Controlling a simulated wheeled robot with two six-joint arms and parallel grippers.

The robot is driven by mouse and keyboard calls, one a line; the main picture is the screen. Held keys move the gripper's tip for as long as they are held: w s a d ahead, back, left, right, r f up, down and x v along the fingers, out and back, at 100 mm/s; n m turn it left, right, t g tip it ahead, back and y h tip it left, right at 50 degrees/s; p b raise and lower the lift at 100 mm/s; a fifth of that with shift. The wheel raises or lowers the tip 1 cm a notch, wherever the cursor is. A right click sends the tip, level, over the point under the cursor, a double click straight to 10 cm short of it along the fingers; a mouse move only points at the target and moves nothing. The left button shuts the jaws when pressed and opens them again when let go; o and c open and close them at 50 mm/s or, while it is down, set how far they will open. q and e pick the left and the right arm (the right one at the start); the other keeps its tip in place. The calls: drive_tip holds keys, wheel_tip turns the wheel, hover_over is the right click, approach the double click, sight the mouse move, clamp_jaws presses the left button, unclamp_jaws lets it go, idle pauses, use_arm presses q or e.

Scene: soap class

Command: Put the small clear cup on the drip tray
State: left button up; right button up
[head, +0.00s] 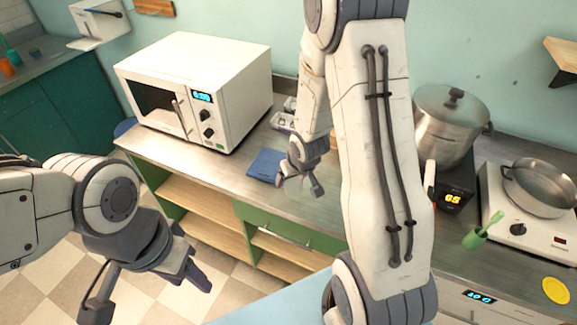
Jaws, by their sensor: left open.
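My left gripper (150,297) is at the lower left, in front of the counter. It is open, its fingers apart over the checkered floor, with nothing seen between them. My right arm fills the middle of the view, and its gripper (299,186) is low over the counter, right of a blue cloth. Its fingers are small and partly unclear, so I cannot tell whether they hold anything. I cannot make out the small clear cup for certain. I cannot identify the drip tray; my right arm hides part of the counter.
A white microwave (195,80) stands left on the counter, with the folded blue cloth (267,165) in front of it. At the right are a large lidded pot (447,125), a pan (541,190) on a white cooker and a yellow disc (556,290). Open shelves lie below the counter.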

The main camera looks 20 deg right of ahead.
drive_tip(key=s+d+p, duration=0.1)
drive_tip(key=s+d, duration=0.1)
drive_tip(key=d, duration=0.9)
drive_tip(key=shift+m, duration=0.4)
drive_tip(key=w+a+f+b, duration=0.1)
drive_tip(key=w+a+f, duration=0.1)
drive_tip(key=w, duration=0.1)
drive_tip(key=w+a+f+b, duration=0.1)
drive_tip(key=w+a+f, duration=0.1)
drive_tip(key=w+a+f+b, duration=0.1)
drive_tip(key=w+a+f, duration=0.1)
drive_tip(key=w+f, duration=0.1)
drive_tip(key=shift+w+a, duration=0.25)
drive_tip(key=shift+w, duration=0.05)
wheel_tip(320, 180, down, 3)
drive_tip(key=shift+f+b, duration=0.1)
drive_tip(key=shift+b, duration=0.55)
drive_tip(key=shift+f, duration=0.35)
drive_tip(key=shift+f, duration=0.1)
drive_tip(key=shift+f, duration=0.15)
drive_tip(key=o, duration=1.2)
drive_tip(key=shift+o, duration=0.2)
